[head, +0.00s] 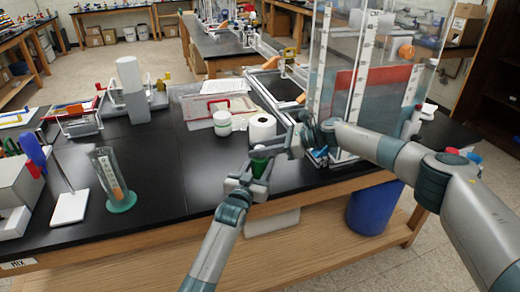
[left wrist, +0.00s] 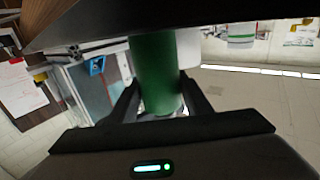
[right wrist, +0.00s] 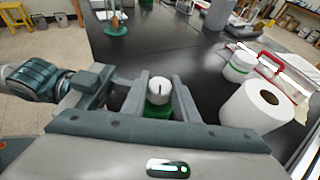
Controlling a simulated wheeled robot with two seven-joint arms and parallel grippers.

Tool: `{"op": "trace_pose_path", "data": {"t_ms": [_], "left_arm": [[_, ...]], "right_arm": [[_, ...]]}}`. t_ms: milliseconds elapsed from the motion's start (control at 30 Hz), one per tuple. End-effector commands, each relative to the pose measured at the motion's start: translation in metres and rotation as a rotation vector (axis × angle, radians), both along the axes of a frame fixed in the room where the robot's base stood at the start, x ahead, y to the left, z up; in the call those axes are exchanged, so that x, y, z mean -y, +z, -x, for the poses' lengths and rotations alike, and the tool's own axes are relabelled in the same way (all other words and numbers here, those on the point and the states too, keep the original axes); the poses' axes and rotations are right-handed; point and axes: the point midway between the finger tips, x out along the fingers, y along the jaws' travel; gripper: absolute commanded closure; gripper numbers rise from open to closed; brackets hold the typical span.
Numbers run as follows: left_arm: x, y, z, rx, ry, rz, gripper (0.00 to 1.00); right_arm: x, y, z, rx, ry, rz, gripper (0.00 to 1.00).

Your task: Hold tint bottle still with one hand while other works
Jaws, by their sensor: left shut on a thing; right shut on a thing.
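The tint bottle (head: 259,169) is green with a white cap (right wrist: 159,88) that has a dark line across its top. It is upright near the front edge of the black bench. My left gripper (head: 257,176) is shut on the green body, which also fills the space between its fingers in the left wrist view (left wrist: 155,75). My right gripper (head: 268,148) comes in from the right, above the left one, and is shut on the white cap. In the right wrist view the fingers stand on either side of the cap. The bottle's base is hidden in the head view.
A white paper roll (head: 262,128) and a white jar with a green band (head: 222,123) stand just behind. A tall clear tank (head: 365,85) is at the right. A green-based holder (head: 121,201) stands at the left. The bench's middle left is clear.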

Motion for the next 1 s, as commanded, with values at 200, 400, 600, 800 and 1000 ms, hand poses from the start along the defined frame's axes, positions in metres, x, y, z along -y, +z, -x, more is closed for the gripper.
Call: {"op": "trace_pose_path", "data": {"t_ms": [200, 400, 600, 800, 1000], "left_arm": [[0.0038, -0.0033, 0.0024, -0.005, -0.005, -0.002, 0.82], [0.0040, -0.0038, 0.0026, -0.005, -0.005, -0.003, 0.82], [0.0035, -0.0042, 0.0024, -0.006, -0.005, -0.003, 0.82], [0.0026, -0.0043, 0.0020, -0.007, -0.003, -0.002, 0.82], [0.0017, -0.0044, 0.0014, -0.008, -0.002, -0.003, 0.82]], "right_arm": [[-0.0004, 0.0053, -0.0060, 0.009, 0.068, -0.002, 0.95], [0.0005, 0.0042, -0.0042, 0.005, 0.114, -0.003, 0.95], [0.0010, 0.0025, -0.0011, 0.001, 0.139, -0.005, 0.95], [0.0005, 0.0017, 0.0004, -0.003, 0.147, -0.005, 0.95], [-0.0001, 0.0010, 0.0014, -0.004, 0.150, -0.005, 0.95]]}}
